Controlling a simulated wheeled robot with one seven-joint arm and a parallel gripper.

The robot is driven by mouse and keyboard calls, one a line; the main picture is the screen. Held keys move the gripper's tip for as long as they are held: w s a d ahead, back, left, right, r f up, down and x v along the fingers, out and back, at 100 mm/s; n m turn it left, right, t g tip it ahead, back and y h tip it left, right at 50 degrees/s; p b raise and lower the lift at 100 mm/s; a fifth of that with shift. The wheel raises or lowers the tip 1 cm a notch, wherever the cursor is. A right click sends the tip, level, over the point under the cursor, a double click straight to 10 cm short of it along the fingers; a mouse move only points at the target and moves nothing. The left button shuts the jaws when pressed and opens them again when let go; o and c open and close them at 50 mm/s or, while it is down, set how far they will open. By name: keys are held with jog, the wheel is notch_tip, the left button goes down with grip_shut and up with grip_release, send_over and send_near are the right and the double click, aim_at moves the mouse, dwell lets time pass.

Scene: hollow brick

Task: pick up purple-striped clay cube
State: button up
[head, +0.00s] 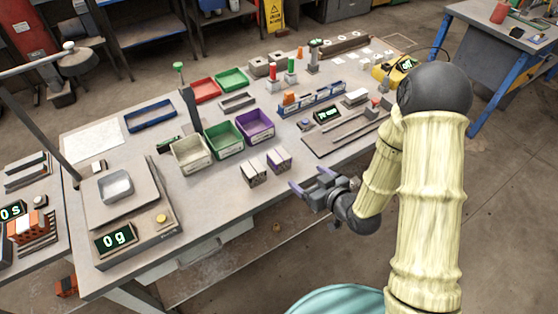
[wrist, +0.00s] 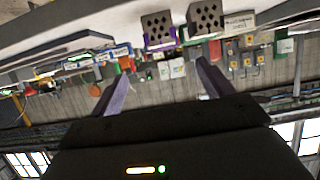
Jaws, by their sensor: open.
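The purple-striped clay cube (head: 279,160) stands on the workbench near its front edge, in front of the purple bin. In the wrist view, which looks upside down, the cube (wrist: 158,30) is at the top, showing a face with dark holes and purple along its edge. A second hollow cube (head: 253,174), pale with darker stripes, stands just left of it in the head view; it shows to its right in the wrist view (wrist: 205,20). My gripper (head: 311,180) is open and empty, to the right and front of the purple-striped cube, apart from it.
White, green and purple bins (head: 255,125) stand behind the cubes. A scale (head: 130,205) reading 0 g is at the left. A dark tray (head: 347,131) with long parts lies right of the cubes. The bench front between scale and cubes is clear.

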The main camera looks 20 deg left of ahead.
aim_at(284, 161)
jog(key=p+x, duration=0.3)
jog(key=x, duration=0.8)
jog(key=shift+w+a+f, duration=0.2)
jog(key=shift+a+f, duration=0.05)
jog(key=shift+w+a+f+p, duration=0.15)
jog(key=shift+w+a+p, duration=0.2)
jog(key=shift+a+p, duration=0.2)
jog(key=shift+p+x, duration=0.65)
jog(key=shift+x, duration=1.35)
jog(key=shift+f, duration=0.15)
jog(key=shift+d, duration=0.1)
jog(key=shift+c, duration=0.2)
jog(key=c, duration=1.1)
jog(key=shift+c, duration=0.2)
